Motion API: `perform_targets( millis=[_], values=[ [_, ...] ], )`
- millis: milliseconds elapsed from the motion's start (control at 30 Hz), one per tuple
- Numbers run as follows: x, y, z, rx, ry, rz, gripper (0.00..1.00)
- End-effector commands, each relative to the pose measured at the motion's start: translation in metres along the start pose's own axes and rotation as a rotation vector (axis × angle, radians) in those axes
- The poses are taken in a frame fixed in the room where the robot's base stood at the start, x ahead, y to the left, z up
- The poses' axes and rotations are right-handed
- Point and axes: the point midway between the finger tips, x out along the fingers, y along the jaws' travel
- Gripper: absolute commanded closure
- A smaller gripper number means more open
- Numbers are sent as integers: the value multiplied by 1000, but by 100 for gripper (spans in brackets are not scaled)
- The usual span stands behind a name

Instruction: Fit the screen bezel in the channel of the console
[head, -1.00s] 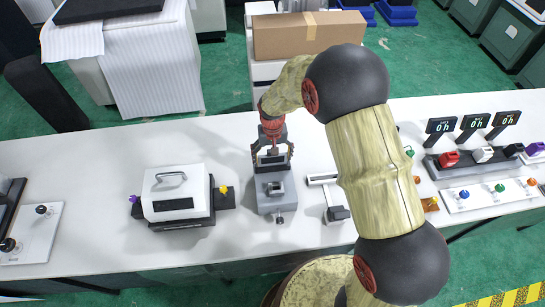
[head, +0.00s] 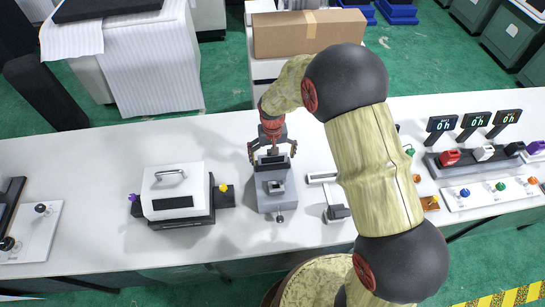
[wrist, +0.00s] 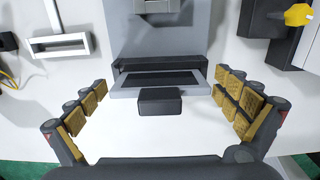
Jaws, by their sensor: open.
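The grey console (head: 275,190) stands on the white bench, and its grey body also shows at the top of the wrist view (wrist: 205,35). The screen bezel (wrist: 116,92), a grey frame around a dark panel with a dark block (wrist: 160,102) at its near side, sits at the console's dark channel (wrist: 160,66). Its far edge meets the channel; I cannot tell how deep it sits. In the head view the bezel (head: 271,159) is at the console's far end. My gripper (head: 272,150) is open, its fingers (wrist: 160,88) on either side of the bezel, apart from it.
A white machine with a handle (head: 175,185) stands left of the console. A white bracket-like fixture (head: 330,190) stands close on its right. Farther right are a button panel (head: 485,195) and a rack of coloured parts (head: 470,160).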

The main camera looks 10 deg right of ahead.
Motion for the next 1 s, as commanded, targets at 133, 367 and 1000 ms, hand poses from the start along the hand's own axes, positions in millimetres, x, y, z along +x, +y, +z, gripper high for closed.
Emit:
perform_targets(
  millis=[133, 367, 1000],
  values=[
    [-5, 0, -1, 0, 2, 0, 0],
    [-43, 0, -2, 0, 5, -1, 0],
    [-120, 0, 0, 0, -1, 0, 0]
  ],
)
